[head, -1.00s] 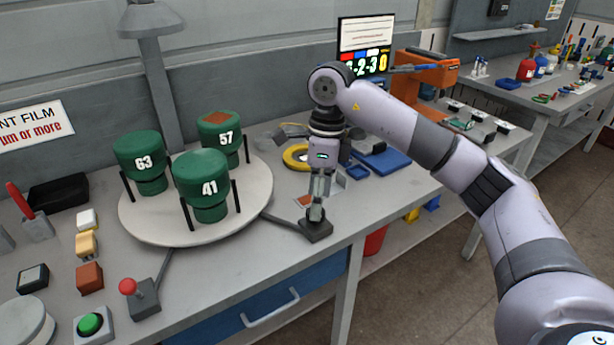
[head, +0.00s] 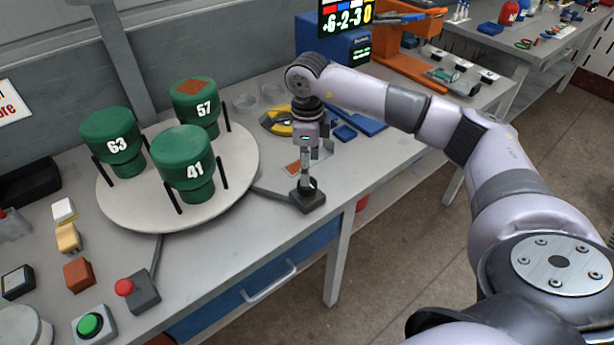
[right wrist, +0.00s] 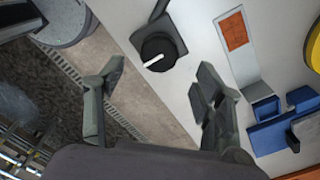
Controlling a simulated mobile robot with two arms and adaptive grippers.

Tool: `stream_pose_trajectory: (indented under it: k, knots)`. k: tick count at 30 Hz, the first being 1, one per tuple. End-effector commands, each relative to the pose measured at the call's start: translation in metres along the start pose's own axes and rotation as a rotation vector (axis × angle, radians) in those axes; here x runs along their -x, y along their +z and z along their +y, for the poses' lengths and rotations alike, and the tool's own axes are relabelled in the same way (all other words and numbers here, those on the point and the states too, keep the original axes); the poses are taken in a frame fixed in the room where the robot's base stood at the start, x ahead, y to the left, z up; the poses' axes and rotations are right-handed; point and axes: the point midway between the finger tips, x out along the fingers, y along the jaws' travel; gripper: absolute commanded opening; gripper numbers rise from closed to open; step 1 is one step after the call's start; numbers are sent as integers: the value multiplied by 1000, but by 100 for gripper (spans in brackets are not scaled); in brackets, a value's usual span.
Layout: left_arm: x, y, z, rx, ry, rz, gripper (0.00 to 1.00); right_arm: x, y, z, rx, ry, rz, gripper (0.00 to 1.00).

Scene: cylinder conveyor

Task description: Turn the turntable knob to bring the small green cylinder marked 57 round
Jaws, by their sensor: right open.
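The small green cylinder marked 57 (head: 196,100) stands at the back of the round white turntable (head: 150,212). Green cylinders marked 63 (head: 112,139) and 41 (head: 187,158) stand at its left and front. The black knob on its dark base (head: 308,199) is at the table's front edge, joined to the turntable by a dark bar. In the right wrist view the round knob (right wrist: 158,50) has a white pointer line. My right gripper (head: 306,180) points down at the knob; its fingers (right wrist: 160,82) are open, with nothing visibly held. My left gripper is not in view.
A red-topped joystick (head: 137,290) and a green button (head: 90,324) are at front left. Yellow tape (head: 277,121) and blue trays (head: 352,121) lie behind my right gripper. An orange machine (head: 408,35) and a display (head: 345,15) stand farther back.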

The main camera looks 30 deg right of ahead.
Motion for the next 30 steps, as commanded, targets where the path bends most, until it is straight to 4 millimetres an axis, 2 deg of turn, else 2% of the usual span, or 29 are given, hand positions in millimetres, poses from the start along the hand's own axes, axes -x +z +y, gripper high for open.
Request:
stream_pose_trajectory:
  k: [6,12,21,30]
  knots:
    - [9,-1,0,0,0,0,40,-38,0,0,0,3,1,63]
    - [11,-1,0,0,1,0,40,-55,0,0,0,1,0,63]
    - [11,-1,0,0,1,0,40,-57,0,0,1,0,-1,63]
    - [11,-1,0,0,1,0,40,-57,0,0,1,0,-1,43]
